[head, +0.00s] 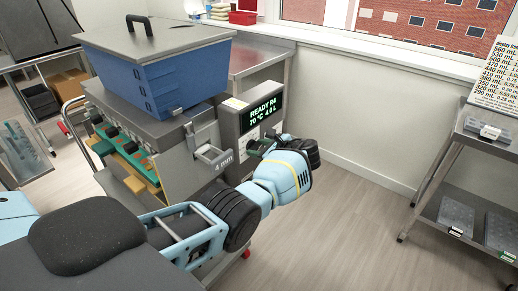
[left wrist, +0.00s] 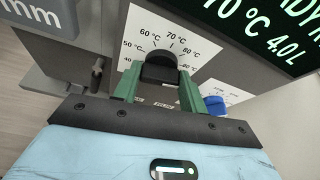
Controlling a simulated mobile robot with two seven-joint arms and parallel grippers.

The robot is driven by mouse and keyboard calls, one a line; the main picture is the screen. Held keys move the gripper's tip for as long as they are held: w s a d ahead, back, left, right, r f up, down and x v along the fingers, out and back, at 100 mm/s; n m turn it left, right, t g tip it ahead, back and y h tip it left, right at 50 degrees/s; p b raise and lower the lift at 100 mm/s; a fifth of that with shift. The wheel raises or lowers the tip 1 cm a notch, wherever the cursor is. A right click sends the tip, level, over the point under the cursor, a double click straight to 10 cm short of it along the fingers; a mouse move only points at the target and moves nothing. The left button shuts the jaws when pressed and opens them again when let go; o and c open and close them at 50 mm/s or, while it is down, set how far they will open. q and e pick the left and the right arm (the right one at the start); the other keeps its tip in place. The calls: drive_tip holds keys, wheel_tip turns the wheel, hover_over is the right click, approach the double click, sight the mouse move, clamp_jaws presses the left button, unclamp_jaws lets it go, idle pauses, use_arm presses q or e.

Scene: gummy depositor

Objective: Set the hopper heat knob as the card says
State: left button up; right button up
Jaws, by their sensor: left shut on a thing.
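The hopper heat knob (left wrist: 160,66) is a black dial on the depositor's front panel, with a white scale (left wrist: 184,47) around it showing marks such as 50, 60, 70 and 80 °C. My left gripper (left wrist: 158,84) has its green fingers on either side of the knob, shut on it. I cannot clearly read where the knob points. In the head view the left gripper (head: 262,146) is at the panel below the display (head: 262,110), which reads READY R4, 70 °C, 4.0 L, and the arm hides the knob. My right gripper is not in view.
A blue hopper (head: 165,80) with a grey lid sits on the depositor. A blue knob (left wrist: 215,104) is right of the heat knob. A chart with mL values (head: 497,75) stands on a right-hand cart (head: 484,133). The floor between is clear.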

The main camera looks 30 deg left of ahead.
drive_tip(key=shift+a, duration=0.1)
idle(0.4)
use_arm(q)
drive_tip(key=o, duration=1)
drive_tip(key=shift+d, duration=0.1)
drive_tip(key=p+v, duration=0.1)
drive_tip(key=v, duration=0.6)
drive_tip(key=shift+d+r, duration=0.15)
drive_tip(key=shift+d, duration=0.15)
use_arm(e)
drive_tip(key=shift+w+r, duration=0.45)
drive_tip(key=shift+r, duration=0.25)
